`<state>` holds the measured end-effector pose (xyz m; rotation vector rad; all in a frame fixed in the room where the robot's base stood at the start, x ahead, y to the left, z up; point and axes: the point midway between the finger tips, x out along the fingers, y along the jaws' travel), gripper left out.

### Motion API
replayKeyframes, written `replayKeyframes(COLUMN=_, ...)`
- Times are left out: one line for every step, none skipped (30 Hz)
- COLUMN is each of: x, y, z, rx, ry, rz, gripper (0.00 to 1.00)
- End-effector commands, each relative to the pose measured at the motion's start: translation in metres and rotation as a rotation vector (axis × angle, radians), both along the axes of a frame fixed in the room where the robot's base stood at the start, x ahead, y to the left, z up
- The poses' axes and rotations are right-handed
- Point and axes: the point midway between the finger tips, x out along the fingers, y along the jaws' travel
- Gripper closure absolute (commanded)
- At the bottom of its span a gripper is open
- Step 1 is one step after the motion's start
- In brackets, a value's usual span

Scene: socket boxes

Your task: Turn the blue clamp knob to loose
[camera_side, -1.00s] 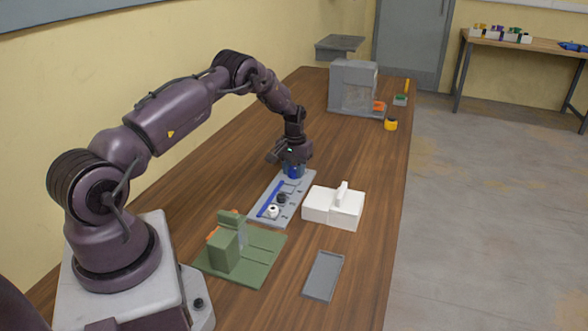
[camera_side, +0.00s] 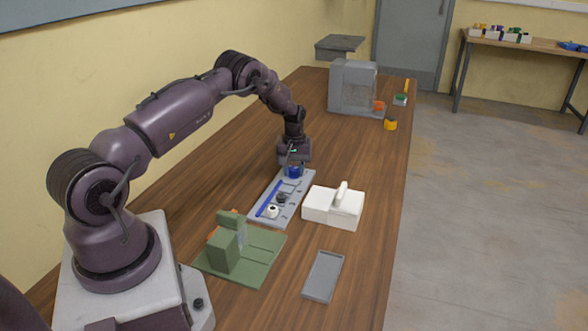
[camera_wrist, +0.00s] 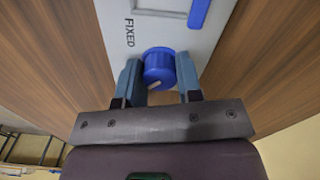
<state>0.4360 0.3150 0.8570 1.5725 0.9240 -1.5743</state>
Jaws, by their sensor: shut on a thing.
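The blue clamp knob (camera_wrist: 158,66) sits between the two fingers of my gripper (camera_wrist: 160,80) in the wrist view. My gripper is shut on it. A pale pointer mark shows on the knob's near side. The word FIXED is printed on the grey plate (camera_wrist: 120,50) beside the knob, and part of a blue bar (camera_wrist: 199,12) shows farther along. In the side view the knob (camera_side: 294,171) is at the far end of the grey plate (camera_side: 287,212), below my gripper (camera_side: 293,164). No loose label is readable.
A white box with a handle (camera_side: 320,204) stands right of the plate. A green fixture (camera_side: 224,252) and a grey tray (camera_side: 323,277) are nearer. White and black round pieces sit on the plate. A grey machine (camera_side: 352,88) stands at the far end of the wooden table (camera_side: 375,180).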

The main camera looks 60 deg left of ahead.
Motion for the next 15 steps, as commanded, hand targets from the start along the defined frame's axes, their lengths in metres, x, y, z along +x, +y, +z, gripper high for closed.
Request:
replayKeyframes(x=0.0005, y=0.0001, z=0.0018, rx=0.0, ry=-0.001, rz=0.002, gripper=0.91)
replayKeyframes(x=0.0004, y=0.0001, z=0.0018, rx=0.0, ry=-0.001, rz=0.002, gripper=0.91)
replayKeyframes(x=0.0005, y=0.0002, z=0.0018, rx=0.0, ry=-0.001, rz=0.002, gripper=0.91)
replayKeyframes(x=0.0005, y=0.0002, z=0.0018, rx=0.0, ry=-0.001, rz=0.002, gripper=0.91)
replayKeyframes(x=0.0005, y=0.0002, z=0.0018, rx=0.0, ry=-0.001, rz=0.002, gripper=0.65)
replayKeyframes(x=0.0005, y=0.0002, z=0.0018, rx=0.0, ry=-0.001, rz=0.002, gripper=0.56)
replayKeyframes(x=0.0005, y=0.0003, z=0.0017, rx=0.0, ry=-0.001, rz=0.002, gripper=0.56)
replayKeyframes(x=0.0005, y=0.0002, z=0.0015, rx=0.0, ry=-0.001, rz=0.002, gripper=0.56)
replayKeyframes(x=0.0004, y=0.0003, z=0.0013, rx=0.0, ry=-0.001, rz=0.002, gripper=0.56)
replayKeyframes(x=0.0004, y=0.0003, z=0.0012, rx=0.0, ry=-0.001, rz=0.001, gripper=0.56)
replayKeyframes(x=0.0003, y=0.0002, z=0.0011, rx=0.0, ry=-0.001, rz=0.001, gripper=0.56)
replayKeyframes(x=0.0002, y=0.0002, z=0.0009, rx=0.0, ry=-0.001, rz=0.001, gripper=0.56)
replayKeyframes(x=0.0002, y=0.0002, z=0.0009, rx=0.0, ry=-0.001, rz=0.001, gripper=0.56)
replayKeyframes(x=0.0002, y=0.0002, z=0.0011, rx=0.0, ry=-0.001, rz=0.001, gripper=0.56)
replayKeyframes(x=0.0004, y=0.0003, z=0.0022, rx=0.0, ry=-0.001, rz=0.001, gripper=0.56)
